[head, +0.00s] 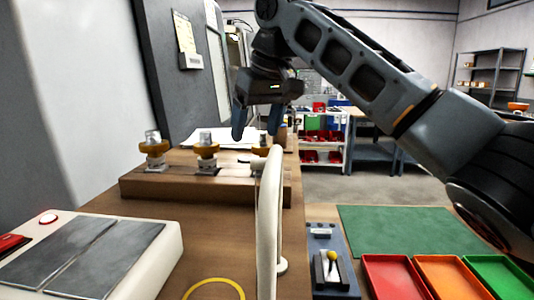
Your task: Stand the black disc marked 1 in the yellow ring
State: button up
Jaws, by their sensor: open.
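The yellow ring (214,279) lies on the brown bench top at the bottom edge of the head view, and its near part is cut off by the frame. I cannot make out a black disc marked 1 anywhere in this view. My gripper (256,134) points down with its two fingers apart, over the far part of the bench near the right end of a wooden block. Nothing shows between the fingers. It is well beyond the ring.
The wooden block (133,190) carries several metal-and-brass holders. A white curved post (268,215) rises right of the ring. A pale device (150,236) with grey plates stands left. A lever box (331,274), green mat (400,228) and red, orange and green trays (394,273) are right.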

jog(key=p+x, duration=0.1)
jog(key=x, duration=0.5)
jog(key=shift+w+a+f+p, duration=0.1)
jog(key=shift+a+f+p, duration=0.1)
jog(key=shift+f+p, duration=0.1)
jog(key=shift+r, duration=0.1)
jog(key=c, duration=1.4)
